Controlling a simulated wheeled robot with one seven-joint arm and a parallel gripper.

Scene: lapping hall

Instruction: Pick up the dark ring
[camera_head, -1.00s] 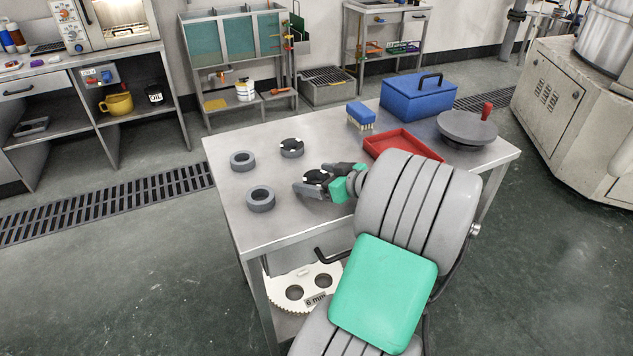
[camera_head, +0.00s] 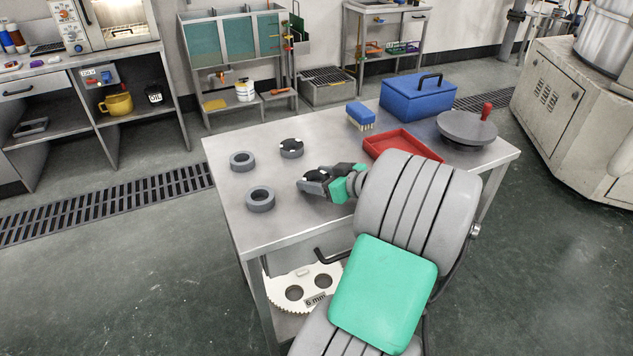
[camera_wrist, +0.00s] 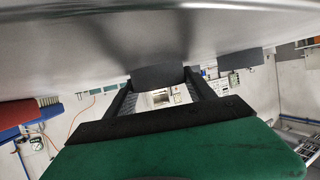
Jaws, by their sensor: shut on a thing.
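My gripper (camera_head: 312,184) is low over the steel table (camera_head: 235,226), at the middle of its left half. In the wrist view its two dark fingers (camera_wrist: 159,84) are shut on a dark ring (camera_wrist: 158,75), one on each side. In the head view the fingers mostly hide this ring. The wrist view shows the ring at the table surface; whether it touches the table I cannot tell. Two plain grey rings (camera_head: 243,160) (camera_head: 260,199) lie left of my gripper. Another ring (camera_head: 291,148), with a black top and white marks, lies behind it.
A red tray (camera_head: 405,148) lies right of my gripper, with a blue brush (camera_head: 360,116) and a blue toolbox (camera_head: 418,97) behind it. A round grey plate with a red knob (camera_head: 467,127) is at the table's right end. The front left of the table is clear.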

